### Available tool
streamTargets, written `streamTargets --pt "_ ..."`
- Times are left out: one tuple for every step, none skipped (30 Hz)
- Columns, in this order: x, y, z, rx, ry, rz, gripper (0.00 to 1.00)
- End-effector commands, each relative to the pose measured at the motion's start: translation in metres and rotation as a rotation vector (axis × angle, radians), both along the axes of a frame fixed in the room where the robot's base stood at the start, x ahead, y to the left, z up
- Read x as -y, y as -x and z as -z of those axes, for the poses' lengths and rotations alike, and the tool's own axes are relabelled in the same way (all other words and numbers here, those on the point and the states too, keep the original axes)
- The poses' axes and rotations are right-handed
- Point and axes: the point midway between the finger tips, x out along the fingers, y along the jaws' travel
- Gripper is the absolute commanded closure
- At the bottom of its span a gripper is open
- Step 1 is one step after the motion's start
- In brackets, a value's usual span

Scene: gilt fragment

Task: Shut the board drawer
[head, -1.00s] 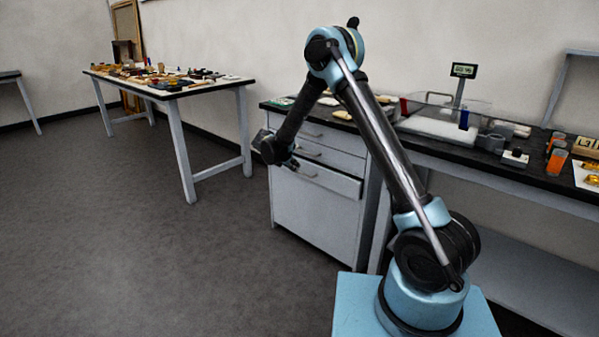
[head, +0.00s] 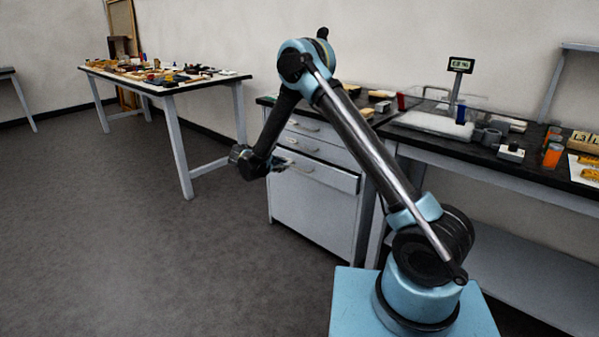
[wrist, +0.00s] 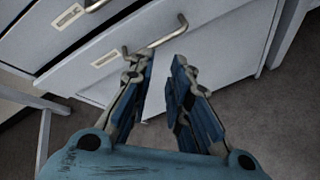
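The grey drawer cabinet (head: 311,215) stands under the left end of the bench, with several handled fronts. One drawer (head: 325,178), below two flush-looking ones, sticks out a little and shows a dark gap along its top. In the wrist view, this drawer front (wrist: 215,45) has a bar handle (wrist: 155,37) and a small label too blurred to read. My gripper (head: 287,163) is just in front of the cabinet, left of the protruding drawer. In the wrist view, my gripper (wrist: 162,65) has its fingers apart with nothing between them. The fingertips are close to the handle; contact cannot be told.
The bench (head: 440,143) holds a clear box, a scale display (head: 460,65) and orange jars. A second table (head: 160,84) covered with small items stands at the back left. The floor (head: 120,240) left of the cabinet is clear.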

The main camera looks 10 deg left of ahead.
Motion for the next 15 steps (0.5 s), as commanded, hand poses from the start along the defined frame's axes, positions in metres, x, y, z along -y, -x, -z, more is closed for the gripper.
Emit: streamTargets --pt "-0.005 0.002 0.007 0.064 -0.043 0.034 0.83" --pt "-0.006 0.004 0.009 0.107 -0.073 0.058 0.83" --pt "-0.008 0.005 0.013 0.163 -0.113 0.088 0.83" --pt "-0.009 0.006 0.016 0.205 -0.144 0.11 0.83" --pt "-0.011 0.008 0.019 0.247 -0.175 0.13 0.83" --pt "-0.013 0.01 0.022 0.304 -0.217 0.156 0.83" --pt "-0.014 0.012 0.024 0.345 -0.249 0.174 0.83" --pt "-0.015 0.014 0.027 0.385 -0.281 0.19 0.83" --pt "-0.017 0.016 0.03 0.436 -0.321 0.209 0.83" --pt "-0.018 0.017 0.032 0.47 -0.351 0.223 0.83" --pt "-0.019 0.019 0.033 0.504 -0.377 0.233 0.83" --pt "-0.02 0.021 0.035 0.542 -0.411 0.246 0.83" --pt "-0.021 0.023 0.037 0.568 -0.433 0.255 0.83" --pt "-0.021 0.024 0.038 0.59 -0.453 0.262 0.83" --pt "-0.021 0.025 0.039 0.616 -0.475 0.269 0.83"
